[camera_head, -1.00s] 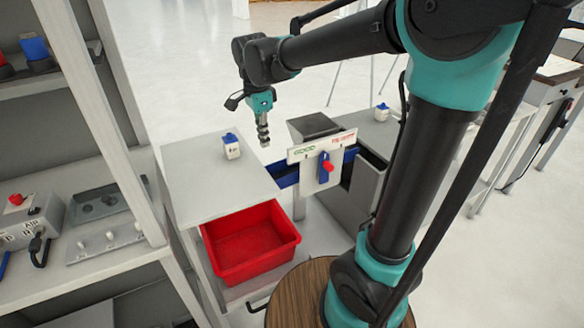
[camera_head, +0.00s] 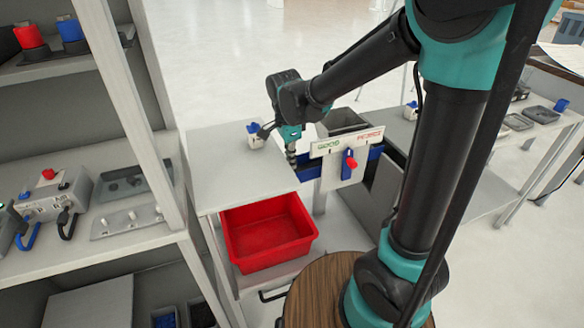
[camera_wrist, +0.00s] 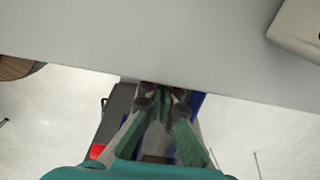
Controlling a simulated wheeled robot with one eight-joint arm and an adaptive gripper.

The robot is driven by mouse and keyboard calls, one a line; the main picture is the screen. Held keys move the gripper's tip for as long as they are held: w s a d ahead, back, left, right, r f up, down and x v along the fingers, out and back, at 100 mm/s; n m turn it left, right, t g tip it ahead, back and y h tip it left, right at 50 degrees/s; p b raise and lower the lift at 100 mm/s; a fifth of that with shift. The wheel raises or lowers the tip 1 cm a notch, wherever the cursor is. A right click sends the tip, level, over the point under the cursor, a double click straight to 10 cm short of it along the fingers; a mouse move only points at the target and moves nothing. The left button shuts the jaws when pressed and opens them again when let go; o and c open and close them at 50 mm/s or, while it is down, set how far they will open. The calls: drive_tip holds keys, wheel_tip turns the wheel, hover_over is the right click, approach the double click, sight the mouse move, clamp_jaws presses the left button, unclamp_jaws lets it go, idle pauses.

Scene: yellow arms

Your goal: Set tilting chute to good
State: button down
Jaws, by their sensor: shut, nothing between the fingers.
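The tilting chute has a white sign plate (camera_head: 331,170) with a green GOOD label (camera_head: 327,145) at left and a red REJECT label (camera_head: 370,134) at right. A blue lever (camera_head: 345,174) with a red knob (camera_head: 351,162) is on the plate's front, roughly upright below and between the labels. Blue chute parts (camera_head: 308,172) show on both sides of the plate. My gripper (camera_head: 291,161) points down, shut and empty, just left of the plate by the table's right edge. In the wrist view its fingers (camera_wrist: 161,105) are near a pale edge; contact cannot be told.
A white table (camera_head: 235,165) holds a small white box with a blue top (camera_head: 255,134). A red bin (camera_head: 268,235) sits below the table. A grey bin (camera_head: 342,122) stands behind the plate. Shelves with devices (camera_head: 50,200) are at left.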

drive_tip(key=shift+f, duration=1.25)
drive_tip(key=shift+s+a+f, duration=0.1)
drive_tip(key=shift+a+f, duration=0.05)
drive_tip(key=shift+f, duration=0.4)
drive_tip(key=shift+s+a+f, duration=0.1)
drive_tip(key=shift+a+f, duration=0.05)
drive_tip(key=shift+f, duration=0.35)
drive_tip(key=shift+r, duration=0.1)
